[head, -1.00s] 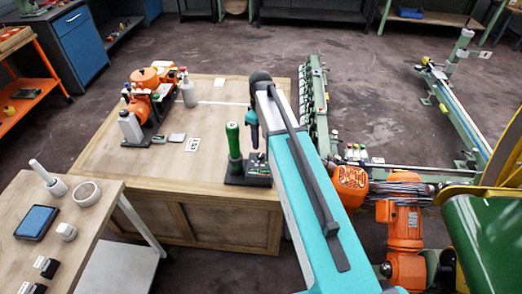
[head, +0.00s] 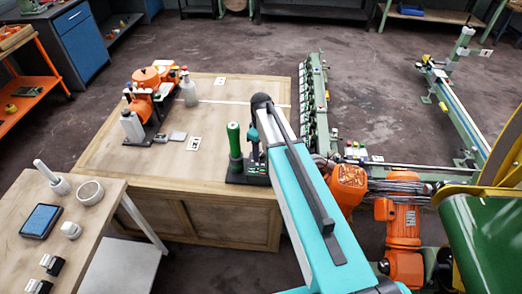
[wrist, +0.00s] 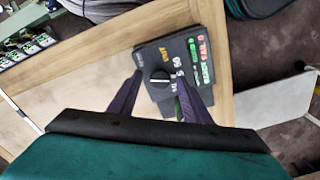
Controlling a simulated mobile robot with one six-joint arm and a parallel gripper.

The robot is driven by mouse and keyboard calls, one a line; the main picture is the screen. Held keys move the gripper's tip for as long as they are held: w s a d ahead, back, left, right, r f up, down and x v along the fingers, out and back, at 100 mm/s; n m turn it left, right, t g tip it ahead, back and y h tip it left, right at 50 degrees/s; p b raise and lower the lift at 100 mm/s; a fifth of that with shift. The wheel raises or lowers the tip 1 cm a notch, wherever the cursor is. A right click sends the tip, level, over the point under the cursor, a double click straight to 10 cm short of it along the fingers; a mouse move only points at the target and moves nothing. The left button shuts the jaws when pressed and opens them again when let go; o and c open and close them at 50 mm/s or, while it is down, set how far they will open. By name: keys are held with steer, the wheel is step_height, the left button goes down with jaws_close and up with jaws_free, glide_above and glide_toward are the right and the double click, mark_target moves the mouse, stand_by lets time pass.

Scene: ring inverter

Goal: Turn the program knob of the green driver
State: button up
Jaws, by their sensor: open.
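The green driver (head: 234,139) stands upright at the front edge of the wooden bench, beside a black control box (head: 247,172). In the wrist view the box (wrist: 200,70) has coloured labels and a round black program knob (wrist: 159,78) with a pale pointer line. My gripper (head: 253,150) is over the box, just right of the driver in the head view. In the wrist view its two dark fingers (wrist: 159,75) are apart, one on each side of the knob. Whether they touch the knob or the box face, I cannot tell.
An orange machine (head: 146,95) with bottles around it stands at the bench's back left. Small cards (head: 193,143) lie mid-bench. A side table (head: 95,220) at the left holds a tablet (head: 41,221). A green rail frame (head: 314,105) runs along the bench's right.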

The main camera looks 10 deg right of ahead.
steer(key=c, duration=1)
steer(key=shift+m, duration=0.4)
steer(key=m+b, duration=0.1)
steer(key=m, duration=0.2)
steer(key=shift+b, duration=0.3)
steer(key=shift+m+b, duration=0.5)
steer(key=shift+m, duration=1.5)
steer(key=o, duration=1)
